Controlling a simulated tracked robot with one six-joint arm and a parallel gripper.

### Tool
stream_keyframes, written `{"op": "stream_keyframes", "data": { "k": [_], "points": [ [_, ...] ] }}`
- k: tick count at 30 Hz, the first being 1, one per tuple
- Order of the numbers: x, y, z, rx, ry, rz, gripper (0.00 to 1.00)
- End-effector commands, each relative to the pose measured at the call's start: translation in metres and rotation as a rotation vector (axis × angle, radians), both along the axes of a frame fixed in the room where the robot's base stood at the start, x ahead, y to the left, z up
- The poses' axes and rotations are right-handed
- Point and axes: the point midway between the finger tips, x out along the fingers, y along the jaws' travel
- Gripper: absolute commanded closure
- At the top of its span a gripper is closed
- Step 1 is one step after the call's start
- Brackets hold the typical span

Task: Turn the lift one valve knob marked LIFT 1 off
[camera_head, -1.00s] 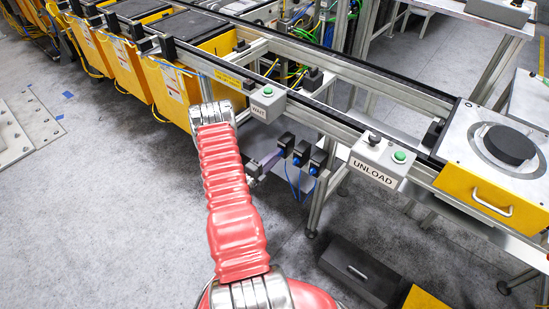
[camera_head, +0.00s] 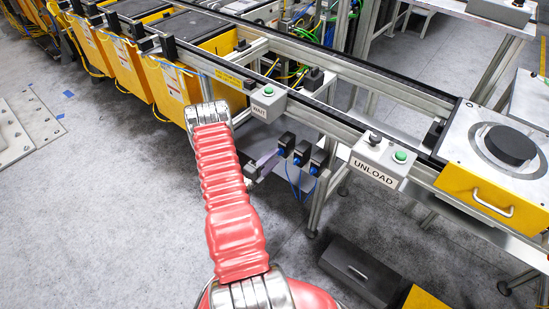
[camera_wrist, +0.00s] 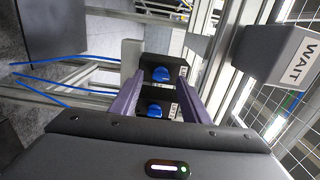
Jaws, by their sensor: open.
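Several black valve blocks with blue knobs hang in a row under the conveyor rail in the head view: a left one (camera_head: 287,141), a middle one (camera_head: 302,152) and a right one (camera_head: 319,160). Two blue knobs show in the wrist view, a farther one (camera_wrist: 160,74) and a nearer one (camera_wrist: 155,109), each with a white label beside it. The label text is too small to read, so I cannot tell which is LIFT 1. My gripper (camera_wrist: 161,82) is open, its two purple fingers reaching toward the blocks with the knobs seen between them. I cannot see contact.
The grey WAIT box (camera_head: 268,103) with a green button is on the rail above; it is close on the right in the wrist view. The UNLOAD box (camera_head: 378,161) is farther right. Blue hoses (camera_wrist: 60,88) and frame bars lie around the valves. A dark case (camera_head: 360,272) is on the floor.

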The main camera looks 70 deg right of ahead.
Motion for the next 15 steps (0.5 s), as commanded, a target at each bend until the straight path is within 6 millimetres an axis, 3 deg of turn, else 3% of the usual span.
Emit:
{"op": "stream_keyframes", "data": {
  "k": [15],
  "points": [
    [0.033,0.074,-0.001,0.002,0.001,0.004,0.58]
  ]
}}
